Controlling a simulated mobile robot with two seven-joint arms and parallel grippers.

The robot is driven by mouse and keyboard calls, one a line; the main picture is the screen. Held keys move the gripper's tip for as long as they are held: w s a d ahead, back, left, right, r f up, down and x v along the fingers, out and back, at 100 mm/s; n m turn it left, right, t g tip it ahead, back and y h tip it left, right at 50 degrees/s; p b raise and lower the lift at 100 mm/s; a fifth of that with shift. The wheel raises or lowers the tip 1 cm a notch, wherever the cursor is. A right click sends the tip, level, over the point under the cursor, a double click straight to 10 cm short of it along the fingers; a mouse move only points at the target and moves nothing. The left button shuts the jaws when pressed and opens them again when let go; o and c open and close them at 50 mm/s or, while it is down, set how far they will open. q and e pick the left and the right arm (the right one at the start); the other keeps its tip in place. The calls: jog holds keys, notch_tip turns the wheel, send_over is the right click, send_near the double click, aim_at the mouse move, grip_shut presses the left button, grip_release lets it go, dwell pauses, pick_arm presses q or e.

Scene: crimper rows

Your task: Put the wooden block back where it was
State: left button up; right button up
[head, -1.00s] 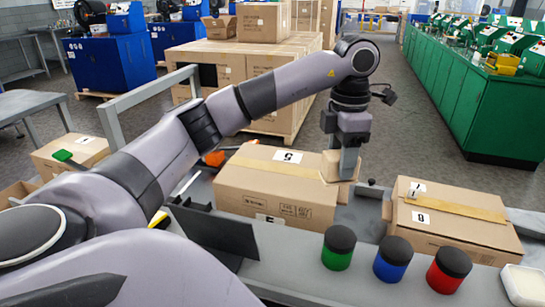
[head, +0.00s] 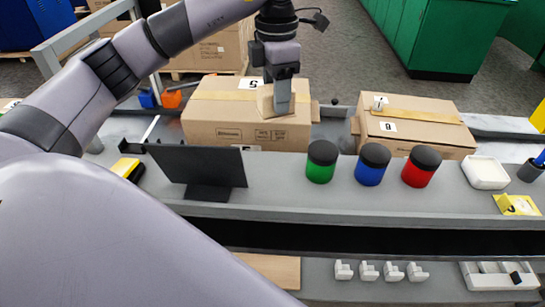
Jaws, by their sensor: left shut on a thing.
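My left gripper (head: 283,100) points down at the right part of the carton marked 5 (head: 220,130). It is shut on a light tan wooden block (head: 265,101), which is partly hidden behind the finger. The block overlaps the carton's top right edge in the picture. I cannot tell whether it touches the carton. My right gripper is not in view.
A second carton (head: 415,148) stands to the right. Green (head: 321,172), blue (head: 369,175) and red (head: 417,178) black-lidded jars line the grey shelf in front, with a black panel (head: 205,168) at left. A tan board (head: 268,268) lies lower down.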

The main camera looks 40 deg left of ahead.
pick_arm(q)
notch_tip(320, 180, down, 16)
jog(key=shift+r, duration=0.1)
dwell(0.4)
jog(key=shift+b, duration=0.35)
jog(key=o, duration=0.9)
jog(key=shift+f, duration=0.2)
jog(key=shift+o, duration=0.2)
jog(key=shift+r, duration=0.25)
notch_tip(320, 180, up, 12)
jog(key=shift+f, duration=0.1)
